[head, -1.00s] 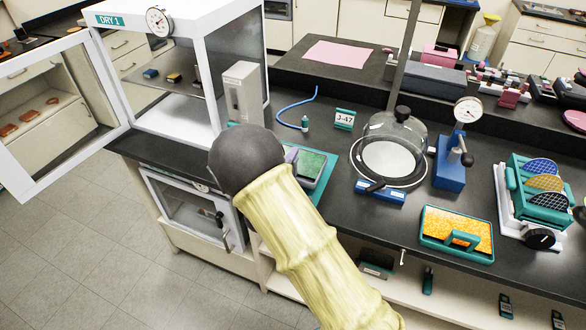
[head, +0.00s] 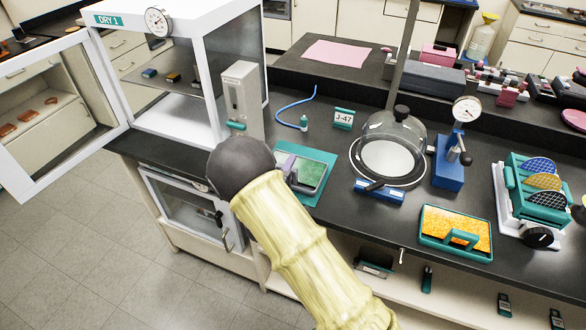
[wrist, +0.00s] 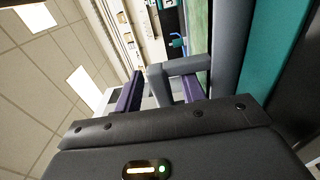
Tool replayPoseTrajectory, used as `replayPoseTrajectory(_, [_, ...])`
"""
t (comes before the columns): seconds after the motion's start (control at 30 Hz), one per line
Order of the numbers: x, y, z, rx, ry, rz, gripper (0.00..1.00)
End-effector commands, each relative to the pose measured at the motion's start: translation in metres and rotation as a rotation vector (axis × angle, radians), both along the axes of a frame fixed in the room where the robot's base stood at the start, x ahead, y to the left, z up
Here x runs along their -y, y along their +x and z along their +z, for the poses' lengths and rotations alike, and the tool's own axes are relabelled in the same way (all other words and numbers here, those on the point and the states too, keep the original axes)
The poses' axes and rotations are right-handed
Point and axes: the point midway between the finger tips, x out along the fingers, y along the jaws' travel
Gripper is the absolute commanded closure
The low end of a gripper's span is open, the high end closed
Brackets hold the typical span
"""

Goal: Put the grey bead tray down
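The grey bead tray (head: 318,188) has a grey rim and green beads. It sits flat over a teal mat (head: 323,157) on the dark bench, left of the glass bell jar, and seems to rest on it. In the wrist view the tray's rim (wrist: 232,50) lies alongside the teal mat (wrist: 275,50). My gripper (wrist: 161,90) has its two purple fingers apart, one each side of the tray's grey handle (wrist: 161,82), with gaps showing. In the head view my wrist hides most of the gripper and the tray's left part.
The bell jar (head: 393,145) and a blue gauge stand (head: 448,165) stand to the right. An orange bead tray (head: 455,240) lies near the front edge. The open DRY 1 cabinet (head: 165,125) and a grey upright unit (head: 243,95) stand left and behind.

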Motion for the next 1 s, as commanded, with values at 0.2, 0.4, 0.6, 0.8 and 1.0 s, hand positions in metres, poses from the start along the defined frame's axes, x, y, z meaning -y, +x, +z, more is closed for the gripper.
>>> replayPoseTrajectory(0.2, [0.004,-0.002,0.002,0.000,0.000,-0.008,0.60])
replayPoseTrajectory(0.4, [-0.004,-0.029,0.000,-0.002,-0.002,-0.008,0.60])
replayPoseTrajectory(0.6, [-0.017,-0.067,-0.001,-0.001,0.000,-0.007,0.60])
replayPoseTrajectory(0.8, [-0.029,-0.100,0.000,0.000,-0.001,-0.006,0.60])
replayPoseTrajectory(1.0, [-0.032,-0.113,0.001,0.000,-0.001,-0.008,0.60])
